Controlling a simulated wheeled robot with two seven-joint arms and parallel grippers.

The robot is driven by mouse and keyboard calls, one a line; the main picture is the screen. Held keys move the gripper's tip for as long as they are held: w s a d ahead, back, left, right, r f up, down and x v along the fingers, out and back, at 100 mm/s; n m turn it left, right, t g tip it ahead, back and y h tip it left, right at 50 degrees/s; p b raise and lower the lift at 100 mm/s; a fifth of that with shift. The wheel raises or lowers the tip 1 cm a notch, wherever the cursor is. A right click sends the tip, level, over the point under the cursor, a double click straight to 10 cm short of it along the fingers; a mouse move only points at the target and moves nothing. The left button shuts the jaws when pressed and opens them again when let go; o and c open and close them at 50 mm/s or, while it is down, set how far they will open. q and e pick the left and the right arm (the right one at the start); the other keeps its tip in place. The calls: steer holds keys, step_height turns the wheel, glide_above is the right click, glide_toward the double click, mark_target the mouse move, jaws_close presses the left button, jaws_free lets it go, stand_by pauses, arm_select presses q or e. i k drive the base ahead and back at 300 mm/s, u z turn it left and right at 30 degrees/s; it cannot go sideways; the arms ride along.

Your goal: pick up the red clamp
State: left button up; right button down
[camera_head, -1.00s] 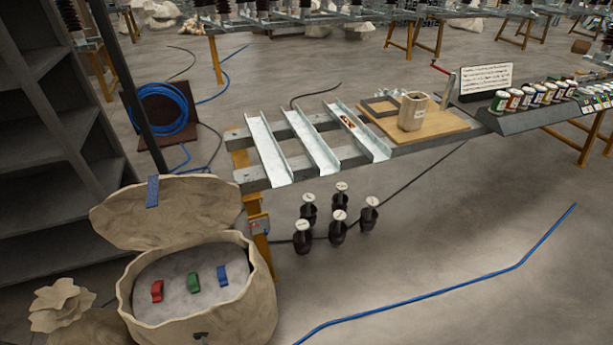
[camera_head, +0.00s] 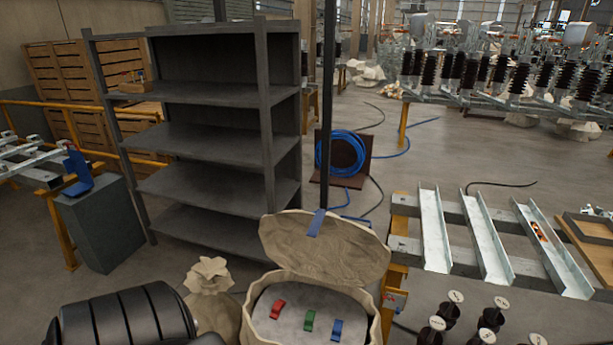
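The red clamp (camera_head: 277,309) lies on the grey surface inside an open beige sack-like container (camera_head: 251,327) at the bottom middle. It is the leftmost of three clamps in a row. A green clamp (camera_head: 310,320) is to its right, and a blue clamp (camera_head: 337,330) is further right. The container's lid (camera_head: 325,250) stands open behind them. Neither of my grippers shows in the head view. A ribbed black part of my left arm shows at the bottom left, apart from the container.
A grey shelf unit (camera_head: 217,134) stands behind on the left. A tied sack (camera_head: 212,295) sits left of the container. A metal rack with channels (camera_head: 433,230) and several dark insulators (camera_head: 492,318) stand to the right. A blue hose coil (camera_head: 343,153) lies further back.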

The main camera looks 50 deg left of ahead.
mark_target(278, 305)
steer(key=u, duration=0.1)
steer(key=k, duration=0.1)
steer(key=u, duration=1.4)
